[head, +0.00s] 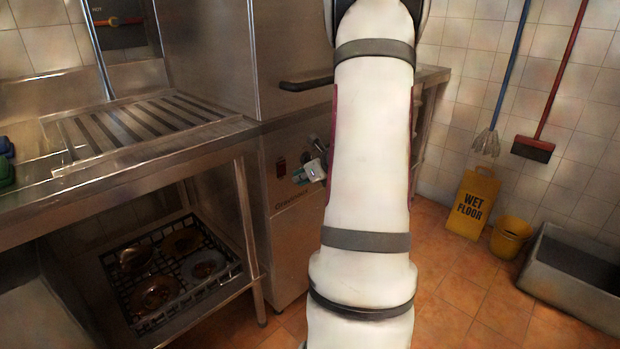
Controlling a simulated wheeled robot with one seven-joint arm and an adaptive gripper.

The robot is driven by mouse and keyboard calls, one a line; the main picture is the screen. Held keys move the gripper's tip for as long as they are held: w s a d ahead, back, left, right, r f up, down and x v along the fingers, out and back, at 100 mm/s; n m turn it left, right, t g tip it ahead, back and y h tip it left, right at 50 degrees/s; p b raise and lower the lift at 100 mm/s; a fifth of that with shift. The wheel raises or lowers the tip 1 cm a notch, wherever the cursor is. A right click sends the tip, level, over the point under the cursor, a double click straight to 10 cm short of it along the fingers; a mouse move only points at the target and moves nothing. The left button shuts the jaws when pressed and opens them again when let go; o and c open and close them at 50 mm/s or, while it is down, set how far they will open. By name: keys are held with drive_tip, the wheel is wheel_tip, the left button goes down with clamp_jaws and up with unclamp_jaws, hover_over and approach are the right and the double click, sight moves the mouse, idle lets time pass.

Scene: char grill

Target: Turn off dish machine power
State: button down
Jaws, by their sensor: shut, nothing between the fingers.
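The dish machine (285,65) is a steel box with a dark handle, partly hidden behind my white arm. Its lower front panel (290,235) carries a small dark red switch (280,168) and a teal-and-white label (299,177). What looks like the tip of my gripper (316,168), pale and grey, shows just left of my arm, in front of the panel and right of the red switch. The tip looks shut and empty. The rest of the gripper is hidden behind my arm. I cannot tell whether the tip touches the panel.
A steel counter (35,205) with a ribbed drainboard stands left, above a dish rack (125,268). A yellow wet floor sign (472,203), a yellow bucket (510,236) and a grey basin (565,290) stand right. Orange tile floor (465,300) is open between.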

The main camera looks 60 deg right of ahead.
sight(282, 169)
drive_tip(key=shift+w+d+r, duration=0.15)
drive_tip(key=shift+w+d, duration=0.1)
drive_tip(key=shift+w, duration=0.75)
drive_tip(key=shift+w+d+r, duration=0.1)
drive_tip(key=shift+w+d, duration=0.1)
drive_tip(key=shift+w, duration=0.75)
drive_tip(key=shift+r, duration=0.1)
drive_tip(key=p, duration=0.3)
drive_tip(key=shift+w+r+g, duration=0.3)
drive_tip(key=shift+g, duration=0.1)
drive_tip(key=shift+d+f, duration=0.1)
drive_tip(key=shift+f, duration=0.1)
drive_tip(key=shift+r+p, duration=0.65)
drive_tip(key=shift+r, duration=0.15)
